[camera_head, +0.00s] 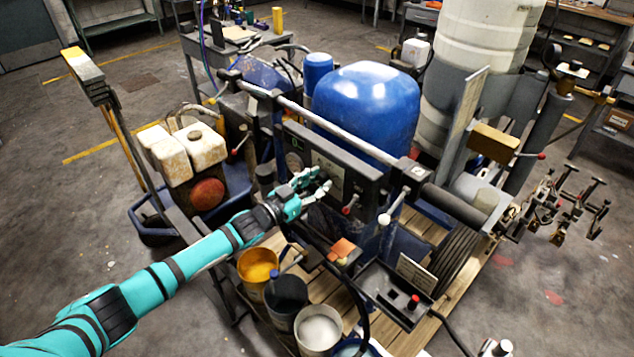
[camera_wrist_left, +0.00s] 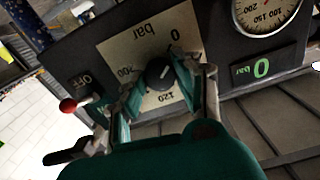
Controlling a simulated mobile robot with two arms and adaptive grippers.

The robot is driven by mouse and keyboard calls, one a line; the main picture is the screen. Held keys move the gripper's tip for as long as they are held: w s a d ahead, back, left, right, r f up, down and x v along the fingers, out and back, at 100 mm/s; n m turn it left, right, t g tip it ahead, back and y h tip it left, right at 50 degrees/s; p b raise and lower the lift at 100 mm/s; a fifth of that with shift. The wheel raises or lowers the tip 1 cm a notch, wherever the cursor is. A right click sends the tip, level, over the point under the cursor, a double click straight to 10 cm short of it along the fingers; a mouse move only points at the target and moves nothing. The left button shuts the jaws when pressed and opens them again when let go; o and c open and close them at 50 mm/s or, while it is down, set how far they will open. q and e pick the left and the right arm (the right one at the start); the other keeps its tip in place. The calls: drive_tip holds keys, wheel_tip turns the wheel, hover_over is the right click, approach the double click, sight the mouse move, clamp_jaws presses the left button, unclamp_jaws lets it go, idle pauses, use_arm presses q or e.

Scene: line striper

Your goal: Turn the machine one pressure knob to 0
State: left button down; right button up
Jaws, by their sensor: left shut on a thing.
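The machine's dark control panel (camera_head: 358,190) faces my left arm, in front of the blue tank. My left gripper (camera_head: 320,188) is at this panel. In the left wrist view its two fingers (camera_wrist_left: 166,80) are closed on either side of the black round pressure knob (camera_wrist_left: 158,73). The knob sits on a pale plate (camera_wrist_left: 140,48) printed with "bar", 0, 120 and 200. A light mark on the knob seems to point up and right, roughly toward the 0. The green display (camera_wrist_left: 262,68) beside the plate reads 0 bar. My right gripper is in neither view.
A red-tipped lever (camera_wrist_left: 68,105) by an OFF label is close to the fingers. A round gauge (camera_wrist_left: 268,14) is above the display. Below my forearm stand paint buckets, including a yellow one (camera_head: 257,266). A white-tipped lever (camera_head: 385,218) sticks out at the panel's right.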

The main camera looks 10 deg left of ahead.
use_arm(q)
drive_tip(key=shift+f+n, duration=0.1)
drive_tip(key=shift+n, duration=0.5)
drive_tip(key=c, duration=0.9)
unclamp_jaws()
drive_tip(key=shift+c, duration=0.2)
drive_tip(key=shift+s+a, duration=0.1)
drive_tip(key=shift+s, duration=0.05)
drive_tip(key=v, duration=1.1)
drive_tip(key=shift+s+a, duration=0.2)
drive_tip(key=shift+s, duration=0.1)
